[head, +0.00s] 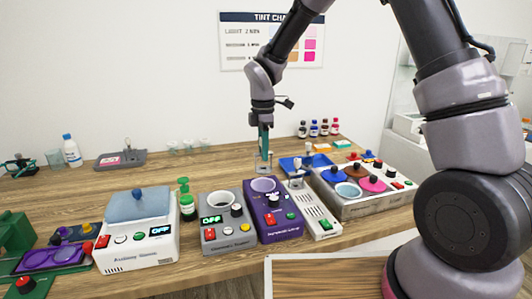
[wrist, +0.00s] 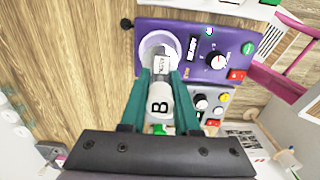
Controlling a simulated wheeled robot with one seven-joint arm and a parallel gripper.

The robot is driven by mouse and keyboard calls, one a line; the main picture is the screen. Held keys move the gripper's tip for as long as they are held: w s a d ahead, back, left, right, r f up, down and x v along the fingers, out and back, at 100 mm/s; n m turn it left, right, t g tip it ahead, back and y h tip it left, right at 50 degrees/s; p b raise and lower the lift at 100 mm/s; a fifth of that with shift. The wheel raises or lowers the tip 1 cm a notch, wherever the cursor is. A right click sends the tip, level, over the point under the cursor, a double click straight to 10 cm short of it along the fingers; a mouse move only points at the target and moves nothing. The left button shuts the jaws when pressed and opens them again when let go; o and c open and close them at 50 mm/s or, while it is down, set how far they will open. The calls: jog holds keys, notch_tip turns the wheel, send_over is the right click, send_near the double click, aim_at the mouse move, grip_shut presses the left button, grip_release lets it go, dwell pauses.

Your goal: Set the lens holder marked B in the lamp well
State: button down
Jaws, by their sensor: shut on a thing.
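My gripper (head: 264,150) has teal fingers, which also show in the wrist view (wrist: 160,76). They are shut on the lens holder marked B (wrist: 158,103), a pale piece with a black B and a small grey label at its far end. The purple unit (head: 281,226) has a round, pale-rimmed well (head: 263,185) in its top, also seen in the wrist view (wrist: 145,44). In the head view the holder hangs a little above this well, apart from it. In the wrist view its far end covers part of the well. I cannot read whether this is the lamp well.
The grey unit (head: 225,236) with a round opening stands left of the purple unit. A green pump bottle (head: 187,203) and white machine (head: 136,246) are further left. A narrow pale unit (head: 318,218) and a box with coloured lids (head: 388,199) stand right.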

aim_at(263, 169)
jog(key=shift+a+f, duration=0.1)
jog(key=shift+f, duration=4.85)
jog(key=shift+f, duration=0.3)
jog(key=shift+c, duration=1.7)
grip_release()
jog(key=shift+r, duration=3.05)
